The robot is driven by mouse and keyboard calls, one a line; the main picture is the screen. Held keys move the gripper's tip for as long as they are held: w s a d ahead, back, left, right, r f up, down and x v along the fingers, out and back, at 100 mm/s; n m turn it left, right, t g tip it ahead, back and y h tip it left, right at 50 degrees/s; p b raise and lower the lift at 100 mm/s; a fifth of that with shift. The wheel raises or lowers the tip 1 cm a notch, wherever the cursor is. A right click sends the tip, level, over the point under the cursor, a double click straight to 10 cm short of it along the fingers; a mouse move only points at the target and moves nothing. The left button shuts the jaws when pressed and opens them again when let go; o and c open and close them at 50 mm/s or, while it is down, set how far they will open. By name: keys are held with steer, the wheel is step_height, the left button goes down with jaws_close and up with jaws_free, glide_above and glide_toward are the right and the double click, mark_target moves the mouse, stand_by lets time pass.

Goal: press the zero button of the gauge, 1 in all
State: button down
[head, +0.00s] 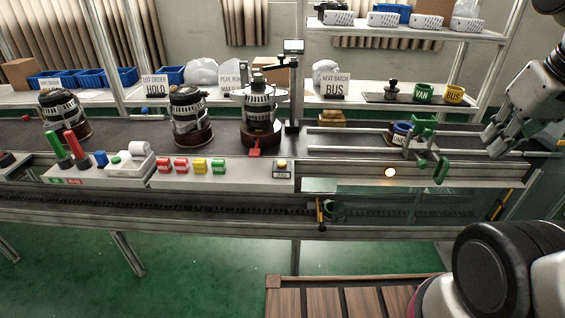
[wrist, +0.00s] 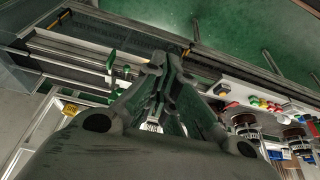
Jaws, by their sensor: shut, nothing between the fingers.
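The zero button (head: 282,164) is a yellowish round cap on a small box labelled ZERO, at the right end of the front panel. It also shows in the wrist view (wrist: 221,88), right of my fingers. My gripper (head: 490,150) is shut and empty, at the far right in the head view, well apart from the button. In the wrist view my gripper (wrist: 172,62) has its fingertips together.
Red, yellow and green buttons (head: 199,167) stand left of the zero button. A lit round lamp (head: 390,172) is on the front rail. Alternators (head: 190,115) stand on the conveyor.

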steer(key=w+a+y, duration=0.1)
steer(key=w+a, duration=0.4)
steer(key=w, duration=0.5)
steer(key=m+t+y, duration=0.2)
steer(key=t+y, duration=0.1)
steer(key=y, duration=0.1)
glide_above(285, 161)
step_height(285, 161, down, 14)
steer(key=shift+a+f, duration=0.1)
steer(key=shift+f, duration=0.1)
steer(key=shift+f, duration=4.4)
steer(key=shift+f, duration=0.15)
